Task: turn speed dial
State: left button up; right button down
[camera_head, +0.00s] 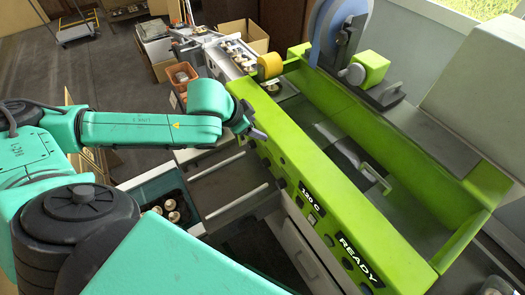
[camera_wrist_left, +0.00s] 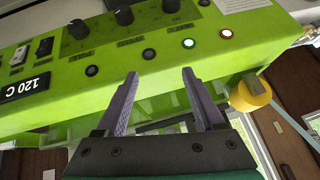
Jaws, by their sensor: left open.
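The speed dial (camera_wrist_left: 123,15) is a black round knob above the upside-down SPEED label in the left wrist view. It sits between two similar black knobs on the green machine's control panel (camera_wrist_left: 60,90). My left gripper (camera_wrist_left: 160,73) is open and empty, with its purple fingers pointing at the panel below the dial in that view. A small black button (camera_wrist_left: 148,54) shows just beyond the fingertips. In the head view my left gripper (camera_head: 254,133) is at the far part of the panel face, partly hidden by its wrist. My right gripper is not in view.
A green light (camera_wrist_left: 188,43) and a red-ringed light (camera_wrist_left: 226,34) sit beside the dials. A yellow roller (camera_head: 269,66) juts from the machine's far end. A dark tray of mushrooms (camera_head: 148,192) and metal rails (camera_head: 236,205) lie below the panel.

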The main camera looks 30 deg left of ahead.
aim_at(262, 163)
pick_arm(q)
jog(key=s+f+g+p, duration=0.2)
jog(key=s+g, duration=0.1)
jog(key=s, duration=0.3)
jog(key=x, duration=1.3)
jog(key=shift+w+d, duration=0.2)
jog(key=shift+w, duration=0.05)
jog(key=shift+w+d+f, duration=0.1)
jog(key=shift+w+f, duration=0.05)
jog(key=shift+f, duration=0.35)
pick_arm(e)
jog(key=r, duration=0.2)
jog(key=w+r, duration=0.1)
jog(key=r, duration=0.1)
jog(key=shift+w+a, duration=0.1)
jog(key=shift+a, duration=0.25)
pick_arm(q)
grip_shut()
